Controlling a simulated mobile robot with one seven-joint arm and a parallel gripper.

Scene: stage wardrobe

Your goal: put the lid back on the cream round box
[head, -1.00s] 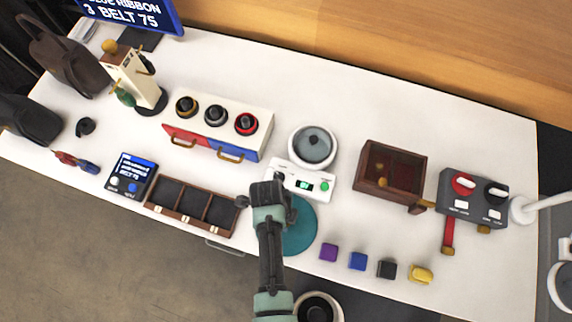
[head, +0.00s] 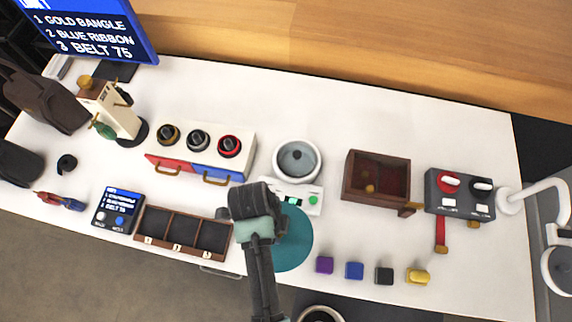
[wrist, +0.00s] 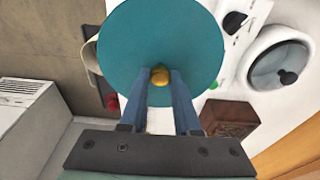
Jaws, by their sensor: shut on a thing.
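My gripper (wrist: 160,82) is shut on this knob in the wrist view. In the head view my gripper and wrist (head: 255,205) hide the left part of the teal lid (head: 293,240), which shows in front of the white scale. A cream curved edge (wrist: 91,56) shows beside the lid in the wrist view; I cannot tell whether it is the cream round box.
The white scale (head: 308,198) with a round grey-topped pan (head: 297,160) stands just behind the lid. A three-slot brown tray (head: 180,231) lies left. Coloured blocks, such as the purple one (head: 325,265), lie right. A brown open box (head: 376,178) stands farther right.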

